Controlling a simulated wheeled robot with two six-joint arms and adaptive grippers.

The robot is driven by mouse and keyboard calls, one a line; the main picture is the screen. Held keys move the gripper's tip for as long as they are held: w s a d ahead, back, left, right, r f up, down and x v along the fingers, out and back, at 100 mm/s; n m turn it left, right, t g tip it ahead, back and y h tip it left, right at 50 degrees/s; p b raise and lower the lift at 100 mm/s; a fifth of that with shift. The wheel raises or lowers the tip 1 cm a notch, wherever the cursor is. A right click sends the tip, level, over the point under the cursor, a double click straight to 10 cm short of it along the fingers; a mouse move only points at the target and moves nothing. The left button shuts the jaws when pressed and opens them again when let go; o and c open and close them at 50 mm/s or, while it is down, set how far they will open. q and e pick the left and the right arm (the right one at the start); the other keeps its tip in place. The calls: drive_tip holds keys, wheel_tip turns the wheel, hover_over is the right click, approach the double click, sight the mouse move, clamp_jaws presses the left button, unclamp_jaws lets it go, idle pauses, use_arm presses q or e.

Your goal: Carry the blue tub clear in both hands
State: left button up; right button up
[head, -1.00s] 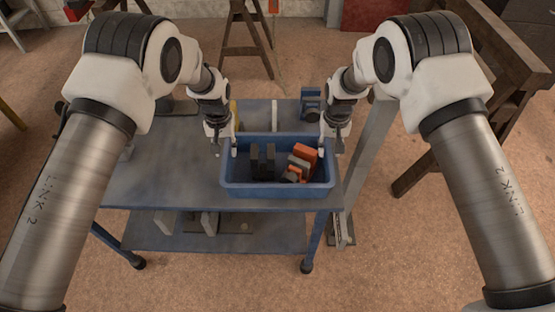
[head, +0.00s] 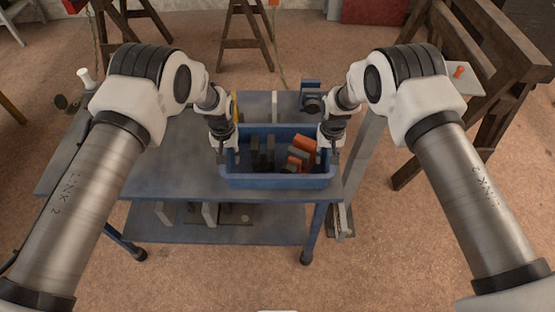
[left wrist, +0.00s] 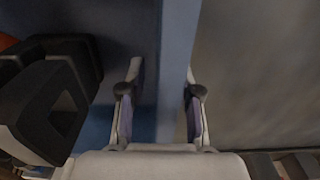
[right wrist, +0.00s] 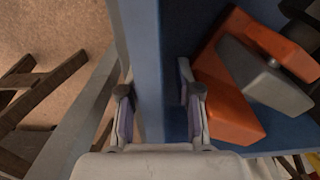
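The blue tub (head: 276,182) stands on the blue-grey bench near its front edge. It holds dark blocks (head: 262,152) on its left and orange and grey pieces (head: 301,152) on its right. My left gripper (head: 227,153) is at the tub's left wall, which also shows in the left wrist view (left wrist: 179,35). Its fingers (left wrist: 162,105) are apart, one on each side of the wall, with a gap on the inner side. My right gripper (head: 330,153) is at the right wall (right wrist: 145,50). Its fingers (right wrist: 157,105) straddle the wall, apart, with a gap inside.
The bench top (head: 170,165) is clear to the left of the tub. A blue and dark device (head: 312,97) stands behind the tub. A grey post (head: 362,150) stands close on the right. Wooden trestles (head: 470,110) stand beyond it.

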use_arm(q)
clamp_jaws()
use_arm(e)
clamp_jaws()
use_arm(q)
drive_tip(key=shift+r, duration=0.15)
use_arm(e)
drive_tip(key=shift+r, duration=0.15)
